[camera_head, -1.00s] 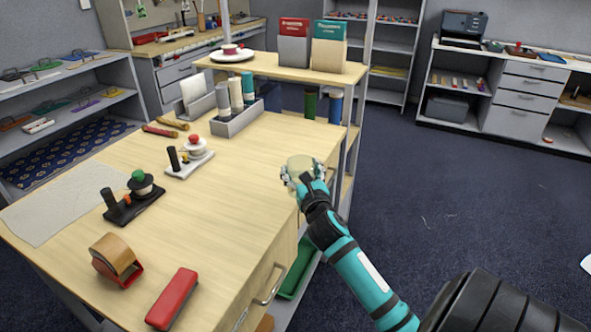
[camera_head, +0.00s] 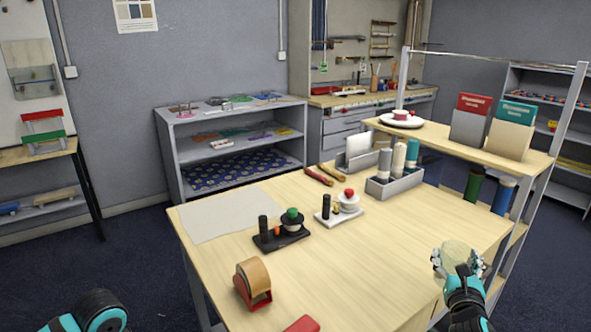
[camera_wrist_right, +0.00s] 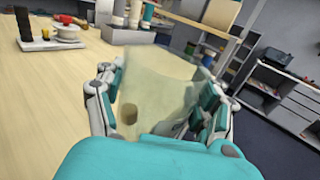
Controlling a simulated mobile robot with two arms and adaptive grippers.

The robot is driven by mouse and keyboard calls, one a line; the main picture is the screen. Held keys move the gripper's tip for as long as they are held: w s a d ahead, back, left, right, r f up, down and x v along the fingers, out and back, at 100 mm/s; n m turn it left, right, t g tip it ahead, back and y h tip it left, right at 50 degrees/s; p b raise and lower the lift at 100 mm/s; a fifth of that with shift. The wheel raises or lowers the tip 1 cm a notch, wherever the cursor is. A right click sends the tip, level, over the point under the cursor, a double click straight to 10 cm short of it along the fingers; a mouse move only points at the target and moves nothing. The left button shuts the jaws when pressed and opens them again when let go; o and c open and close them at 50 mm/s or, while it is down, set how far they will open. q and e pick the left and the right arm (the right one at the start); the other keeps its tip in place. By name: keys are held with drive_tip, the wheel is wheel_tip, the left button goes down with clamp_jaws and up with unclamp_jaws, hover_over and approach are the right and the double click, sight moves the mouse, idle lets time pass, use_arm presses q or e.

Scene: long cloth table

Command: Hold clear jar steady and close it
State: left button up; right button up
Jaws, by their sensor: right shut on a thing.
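My right gripper (camera_head: 459,266) is shut on a pale, yellowish, partly see-through round thing, which looks like the clear jar (camera_head: 458,252). It is at the right edge of the wooden table (camera_head: 390,260) in the head view. In the right wrist view the jar (camera_wrist_right: 155,88) sits between the gripper's fingers (camera_wrist_right: 160,108), with a small dark round spot low on its side. I cannot tell whether it is open or closed, and I see no separate lid. Only a teal and black part of my left arm shows at the bottom left of the head view; its gripper is out of view.
A black stand with a green knob (camera_head: 290,215) and a white stand with a red knob (camera_head: 345,203) are on the table. A tape dispenser (camera_head: 252,284), red stapler (camera_head: 302,324) and grey holder with bottles (camera_head: 395,185) are also there. The middle right of the tabletop is clear.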

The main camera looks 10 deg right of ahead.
use_arm(q)
drive_tip(key=s+d+r+n, duration=0.3)
drive_tip(key=s+r+n, duration=0.7)
drive_tip(key=n, duration=0.3)
use_arm(e)
drive_tip(key=s+a+n+t+y, duration=0.1)
drive_tip(key=s+a+n+y, duration=0.2)
drive_tip(key=a, duration=1.1)
drive_tip(key=s+a+n+t+y, duration=0.1)
drive_tip(key=s+a+y, duration=0.4)
drive_tip(key=a, duration=1)
drive_tip(key=shift+s+a+f+n+y, duration=0.25)
drive_tip(key=shift+s+n+y, duration=0.15)
drive_tip(key=shift+n, duration=0.5)
use_arm(q)
drive_tip(key=shift+s, duration=0.1)
use_arm(e)
drive_tip(key=a+n+g+y, duration=0.2)
drive_tip(key=a+n+y, duration=0.1)
drive_tip(key=a+y, duration=0.1)
drive_tip(key=a+r+n+g+y, duration=0.1)
drive_tip(key=a+n+g+y, duration=0.1)
drive_tip(key=a+n+y, duration=0.2)
drive_tip(key=a+n+g+y, duration=0.3)
drive_tip(key=a+y, duration=0.3)
drive_tip(key=shift+w+a+r+n, duration=0.15)
drive_tip(key=shift+r+n, duration=0.25)
drive_tip(key=shift+a+n+g+y, duration=0.9)
drive_tip(key=shift+a+g+y, duration=0.1)
drive_tip(key=shift+a+g, duration=0.3)
